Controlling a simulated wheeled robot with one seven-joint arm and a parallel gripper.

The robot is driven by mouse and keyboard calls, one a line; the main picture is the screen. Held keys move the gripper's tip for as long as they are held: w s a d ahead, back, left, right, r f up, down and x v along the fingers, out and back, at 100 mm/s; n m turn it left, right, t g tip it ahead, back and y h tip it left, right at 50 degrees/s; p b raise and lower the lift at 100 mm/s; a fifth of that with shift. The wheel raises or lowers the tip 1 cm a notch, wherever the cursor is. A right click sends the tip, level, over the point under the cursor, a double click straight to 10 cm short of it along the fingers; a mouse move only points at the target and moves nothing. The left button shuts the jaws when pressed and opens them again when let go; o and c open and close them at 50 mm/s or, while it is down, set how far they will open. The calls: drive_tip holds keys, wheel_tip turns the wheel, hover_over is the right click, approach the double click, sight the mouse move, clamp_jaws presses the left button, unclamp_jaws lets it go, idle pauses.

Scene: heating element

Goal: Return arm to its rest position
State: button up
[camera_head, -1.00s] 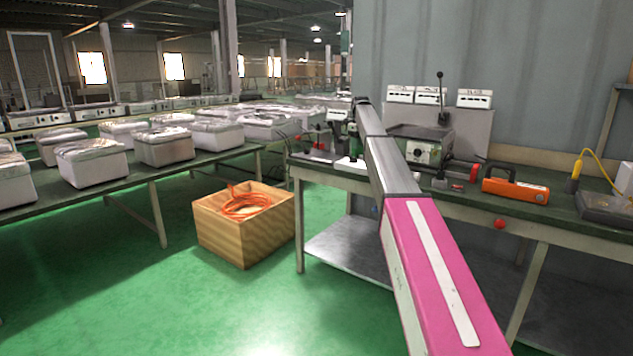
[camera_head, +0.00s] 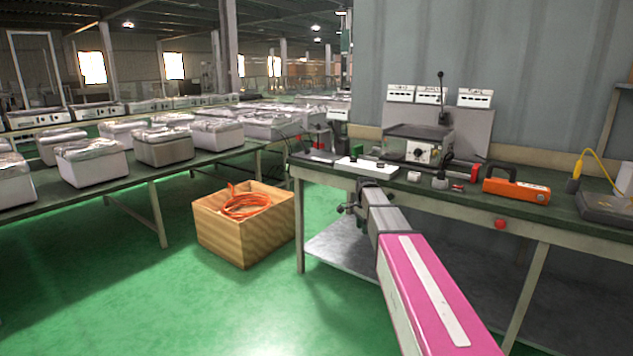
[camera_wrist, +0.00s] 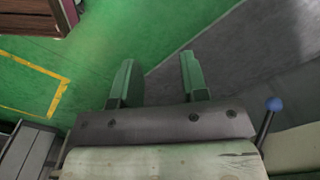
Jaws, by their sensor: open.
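In the wrist view my gripper (camera_wrist: 157,82) has its two green fingers apart, with nothing between them. Green floor and a grey surface lie beyond the fingertips. The fingers themselves cannot be made out in that view. On the bench, the heating element unit (camera_head: 420,148) with its front dial stands clear of my arm, beside a white plate (camera_head: 366,168).
An orange tool (camera_head: 516,190) and a red button (camera_head: 500,224) are on the bench's right part. A wooden crate (camera_head: 245,228) with orange cable stands on the floor left of the arm. A long table (camera_head: 120,185) holds several wrapped boxes. Green floor at front left is free.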

drive_tip(key=s+f+n, duration=0.4)
drive_tip(key=s, duration=0.6)
drive_tip(key=s+f+n, duration=0.5)
drive_tip(key=s, duration=0.6)
drive_tip(key=s+f+n, duration=0.4)
drive_tip(key=s+n, duration=0.1)
drive_tip(key=s, duration=0.5)
drive_tip(key=shift+s+f, duration=0.3)
drive_tip(key=shift+f, duration=0.05)
